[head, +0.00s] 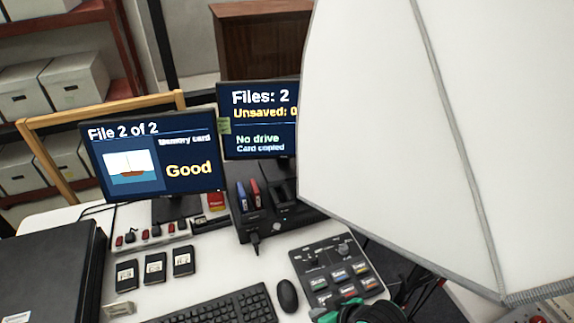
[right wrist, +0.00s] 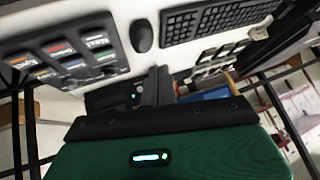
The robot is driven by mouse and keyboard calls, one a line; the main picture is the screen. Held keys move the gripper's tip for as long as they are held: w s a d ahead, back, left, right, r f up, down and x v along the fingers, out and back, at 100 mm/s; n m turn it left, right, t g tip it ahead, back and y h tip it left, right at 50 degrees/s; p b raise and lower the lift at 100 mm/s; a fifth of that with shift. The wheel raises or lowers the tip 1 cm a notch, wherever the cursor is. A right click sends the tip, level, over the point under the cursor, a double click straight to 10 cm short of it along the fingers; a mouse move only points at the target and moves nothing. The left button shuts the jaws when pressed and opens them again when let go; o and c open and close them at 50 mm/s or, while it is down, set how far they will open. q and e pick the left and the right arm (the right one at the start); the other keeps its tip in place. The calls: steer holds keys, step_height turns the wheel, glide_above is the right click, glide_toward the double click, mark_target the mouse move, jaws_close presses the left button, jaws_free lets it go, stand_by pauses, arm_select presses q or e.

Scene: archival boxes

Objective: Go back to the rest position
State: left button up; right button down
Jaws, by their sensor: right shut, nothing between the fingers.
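My right gripper shows in the right wrist view (right wrist: 160,84) as narrow dark fingers, shut and empty, beyond the green wrist housing. In the head view only teal and black parts of my right arm show at the bottom edge, beside the button panel (head: 336,272). My left gripper is not in view. The left monitor (head: 152,157) reads "File 2 of 2", "Memory card" and "Good" with a sailboat picture. The right monitor (head: 259,120) reads "Files: 2", "No drive" and "Card copied"; its right edge is hidden.
A large white panel (head: 420,130) fills the right side. A black dock (head: 275,219) with blue and red items stands behind the keyboard (head: 225,307) and mouse (head: 288,296). Several dark labelled cartridges (head: 155,268) lie near a black case (head: 50,270). Bare white desk shows between them.

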steer(key=s+d+m+g+h, duration=0.1)
steer(key=s+d+m+h, duration=0.15)
steer(key=s+d, duration=0.45)
steer(key=s+d+m+g+h, duration=0.1)
steer(key=s+d+h, duration=0.25)
steer(key=d, duration=0.55)
step_height(320, 180, down, 31)
steer(key=s+g, duration=0.1)
steer(key=s+d+f+g, duration=0.1)
steer(key=s+d+f, duration=0.2)
steer(key=s+f, duration=1.6)
steer(key=shift+s+f, duration=0.25)
steer(key=shift+f, duration=0.05)
steer(key=shift+a+n, duration=0.1)
steer(key=shift+n, duration=0.15)
